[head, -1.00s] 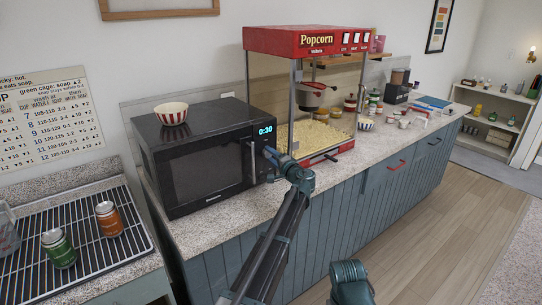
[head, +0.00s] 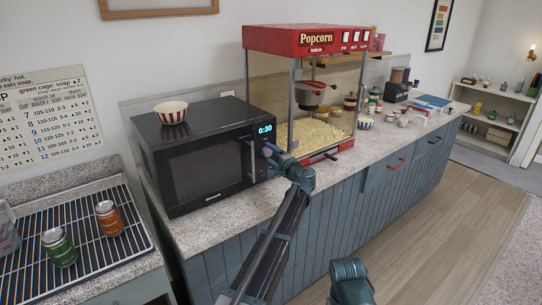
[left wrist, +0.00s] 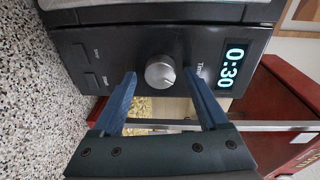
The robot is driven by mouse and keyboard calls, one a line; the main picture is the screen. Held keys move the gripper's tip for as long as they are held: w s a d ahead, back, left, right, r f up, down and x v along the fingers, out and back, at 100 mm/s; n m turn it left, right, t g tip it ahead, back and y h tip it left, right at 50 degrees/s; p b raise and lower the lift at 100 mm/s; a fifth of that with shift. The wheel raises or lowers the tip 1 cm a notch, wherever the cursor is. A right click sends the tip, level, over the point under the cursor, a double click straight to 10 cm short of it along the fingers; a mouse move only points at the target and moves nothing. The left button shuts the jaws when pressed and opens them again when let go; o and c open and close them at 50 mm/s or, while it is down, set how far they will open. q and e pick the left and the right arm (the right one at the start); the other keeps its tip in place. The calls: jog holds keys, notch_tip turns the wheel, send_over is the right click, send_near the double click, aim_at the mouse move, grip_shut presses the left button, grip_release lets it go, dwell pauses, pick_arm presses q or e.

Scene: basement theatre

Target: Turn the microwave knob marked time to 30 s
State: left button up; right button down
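The black microwave (head: 205,165) stands on the counter, and its display reads 0:30. In the left wrist view its round silver knob (left wrist: 160,72) sits on the dark panel beside the word "Time" and the display (left wrist: 232,66), which also reads 0:30. My left gripper (head: 268,160) is at the microwave's control panel. In the left wrist view the left gripper's blue fingers are apart, one on each side of the knob, with a visible gap to it. The knob is hidden behind the gripper in the head view. My right gripper is not in view.
A red popcorn machine (head: 315,42) stands right beside the microwave. A striped bowl (head: 172,112) sits on the microwave. The wooden floor (head: 450,240) is clear.

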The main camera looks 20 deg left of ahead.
pick_arm(q)
jog(key=f+v, duration=0.1)
jog(key=v, duration=1.2)
jog(key=shift+s+d+r+p, duration=0.35)
jog(key=shift+r+p, duration=0.1)
jog(key=shift+r, duration=0.1)
jog(key=shift+a+f, duration=0.1)
jog(key=shift+a, duration=0.05)
jog(key=s+a+f+n+g+h, duration=0.3)
jog(key=s+f+g+h, duration=0.15)
jog(key=s+f, duration=0.55)
jog(key=s+a+f+n+g+h, duration=0.4)
jog(key=s+f, duration=0.3)
jog(key=s, duration=0.5)
jog(key=s+d+f+n+g+h, duration=0.1)
jog(key=s+d+f+h, duration=0.15)
jog(key=s, duration=0.25)
jog(key=s+d+f+g+h, duration=0.1)
jog(key=s+d+g, duration=0.15)
jog(key=s, duration=0.25)
jog(key=s+d+r+m+p, duration=0.1)
jog(key=s+d+m, duration=0.1)
jog(key=d, duration=0.4)
jog(key=s+d+r+m+p, duration=0.1)
jog(key=s+d, duration=0.3)
jog(key=d, duration=0.2)
jog(key=shift+s+d+m+y, duration=0.25)
jog(key=shift+s+m+y, duration=0.05)
jog(key=shift+m+y, duration=0.1)
